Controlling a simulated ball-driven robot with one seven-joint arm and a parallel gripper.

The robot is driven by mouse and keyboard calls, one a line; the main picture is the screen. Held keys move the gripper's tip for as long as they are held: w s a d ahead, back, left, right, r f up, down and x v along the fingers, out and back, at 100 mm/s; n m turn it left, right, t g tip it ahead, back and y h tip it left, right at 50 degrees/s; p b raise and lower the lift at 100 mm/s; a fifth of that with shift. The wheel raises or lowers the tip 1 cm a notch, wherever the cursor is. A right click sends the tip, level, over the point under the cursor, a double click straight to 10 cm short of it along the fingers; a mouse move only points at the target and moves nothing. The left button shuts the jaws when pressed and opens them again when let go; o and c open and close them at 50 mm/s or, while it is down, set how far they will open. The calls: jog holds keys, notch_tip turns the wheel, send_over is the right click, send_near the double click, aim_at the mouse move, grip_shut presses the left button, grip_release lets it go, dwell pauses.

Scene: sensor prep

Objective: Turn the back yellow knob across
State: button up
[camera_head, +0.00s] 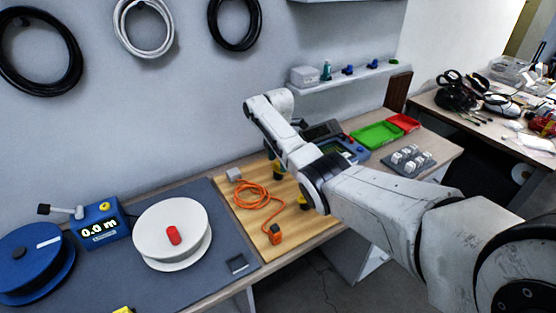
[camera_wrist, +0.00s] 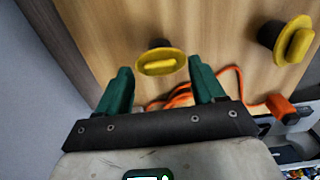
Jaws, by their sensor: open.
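Two yellow knobs on dark stems stand on a wooden board. The back yellow knob (camera_wrist: 161,61) is the one nearer the wall. In the head view this knob (camera_head: 277,169) is partly covered by my arm. The front yellow knob (camera_wrist: 290,41) is at the upper right of the wrist view; in the head view it (camera_head: 303,202) sits beside my arm. My gripper (camera_wrist: 160,66) is open, its green fingers left and right of the back knob, with gaps. The back knob's raised bar lies roughly along the line between the fingers. The front knob's bar stands steeper in the picture.
An orange cord (camera_head: 258,194) with an orange plug (camera_head: 275,234) lies on the wooden board (camera_head: 236,209) near the knobs. A small grey block (camera_head: 234,174) sits at its back left. A white reel (camera_head: 150,228) is to the left. A green tray (camera_head: 376,135) is behind right.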

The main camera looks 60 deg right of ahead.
jog(key=shift+f, duration=0.3)
jog(key=shift+c, duration=0.4)
jog(key=c, duration=1)
